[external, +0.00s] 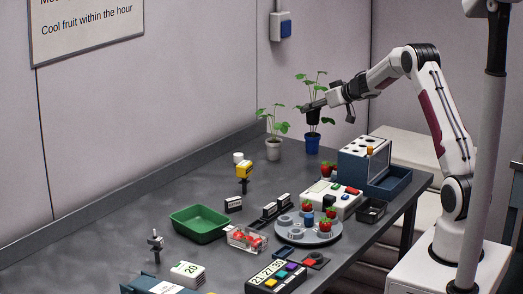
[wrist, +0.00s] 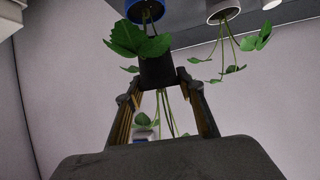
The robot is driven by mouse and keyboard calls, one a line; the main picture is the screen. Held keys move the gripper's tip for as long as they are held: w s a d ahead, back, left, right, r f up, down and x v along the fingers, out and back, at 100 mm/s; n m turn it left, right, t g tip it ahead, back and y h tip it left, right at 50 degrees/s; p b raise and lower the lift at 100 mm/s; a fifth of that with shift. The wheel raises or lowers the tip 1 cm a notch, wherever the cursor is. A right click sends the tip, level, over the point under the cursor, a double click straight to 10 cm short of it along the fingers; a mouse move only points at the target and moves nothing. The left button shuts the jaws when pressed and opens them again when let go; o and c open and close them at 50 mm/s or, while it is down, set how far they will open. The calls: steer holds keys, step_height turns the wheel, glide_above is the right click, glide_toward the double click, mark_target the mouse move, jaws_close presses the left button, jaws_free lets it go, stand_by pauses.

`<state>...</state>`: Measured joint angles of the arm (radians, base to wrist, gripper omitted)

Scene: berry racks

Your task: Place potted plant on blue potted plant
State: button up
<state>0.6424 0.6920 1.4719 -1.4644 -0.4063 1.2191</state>
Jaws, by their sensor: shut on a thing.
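My gripper (external: 315,104) is shut on the black pot of a potted plant (external: 313,116) and holds it in the air at the table's far end. The black pot (wrist: 157,72) sits between my fingertips (wrist: 161,80) in the wrist view, which looks upside down. The held plant's leaves (external: 316,84) rise above the gripper. The blue potted plant (external: 312,146) stands upright on the table, below the held pot. Its leaves (wrist: 140,42) reach near the black pot; I cannot tell whether they touch. The blue pot (wrist: 147,8) is cut by the frame edge.
A white potted plant (external: 274,149) stands left of the blue one and shows in the wrist view (wrist: 223,12). A blue and white rack (external: 365,160) stands to the right. A turntable with berries (external: 308,234) and a green tray (external: 198,225) are nearer. The wall is behind.

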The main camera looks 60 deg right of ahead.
mark_target(311, 118)
steer(key=shift+f, duration=1.95)
steer(key=shift+f, duration=0.1)
steer(key=o, duration=1.1)
steer(key=shift+o, duration=0.2)
steer(key=shift+s+r, duration=0.1)
steer(key=shift+r, duration=0.1)
steer(key=v, duration=1.1)
steer(key=shift+s, duration=0.35)
steer(key=shift+a+r, duration=0.1)
steer(key=shift+r, duration=0.05)
